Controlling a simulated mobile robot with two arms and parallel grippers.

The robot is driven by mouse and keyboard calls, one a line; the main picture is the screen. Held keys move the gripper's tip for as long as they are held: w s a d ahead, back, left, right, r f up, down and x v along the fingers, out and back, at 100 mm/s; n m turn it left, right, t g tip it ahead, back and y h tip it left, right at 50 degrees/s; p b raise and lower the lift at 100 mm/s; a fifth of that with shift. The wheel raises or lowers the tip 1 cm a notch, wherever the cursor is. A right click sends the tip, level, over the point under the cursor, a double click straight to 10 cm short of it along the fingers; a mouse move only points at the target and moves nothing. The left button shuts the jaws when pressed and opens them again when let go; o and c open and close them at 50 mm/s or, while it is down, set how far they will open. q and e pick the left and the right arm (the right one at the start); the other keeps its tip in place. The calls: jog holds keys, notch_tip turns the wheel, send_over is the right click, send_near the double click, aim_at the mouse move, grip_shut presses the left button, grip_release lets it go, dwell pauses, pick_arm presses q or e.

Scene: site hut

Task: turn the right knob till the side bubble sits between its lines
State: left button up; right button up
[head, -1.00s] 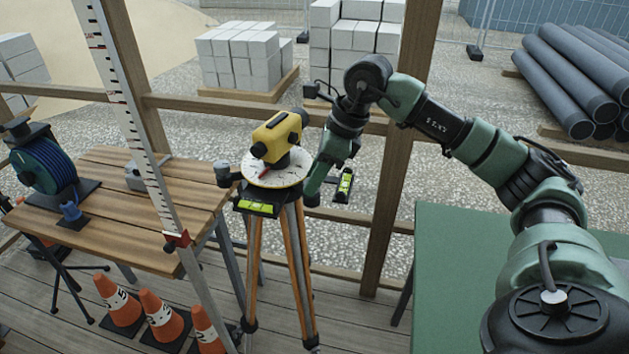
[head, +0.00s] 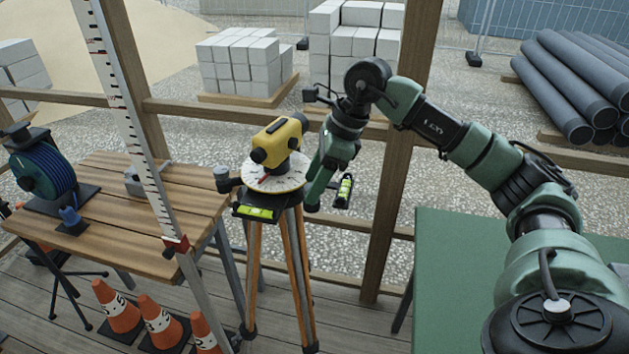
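A yellow levelling instrument (head: 279,140) stands on a round pale dial plate (head: 290,183) on a wooden tripod (head: 298,265). A front vial (head: 258,213) with a yellow-green tube sits below the plate. The side vial (head: 344,190) is on the right, in a black holder; its bubble and lines are too small to read. A dark knob (head: 222,178) shows at the plate's left. My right gripper (head: 317,188) reaches down at the plate's right edge, between plate and side vial. It covers the right knob's place, and its finger gap is hidden. My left gripper is out of view.
A red-and-white staff (head: 128,115) stands left of the tripod, before a wooden bench (head: 130,232) with a blue hose reel (head: 43,165). Several cones (head: 160,322) stand on the floor. A wooden post (head: 392,150) rises behind my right arm. A green table (head: 450,270) is at right.

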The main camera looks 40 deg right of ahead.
jog(key=shift+d+r, duration=0.15)
jog(key=shift+r, duration=0.15)
jog(key=b+v, duration=0.1)
jog(key=v, duration=0.6)
jog(key=shift+b, duration=0.3)
jog(key=shift+s, duration=0.15)
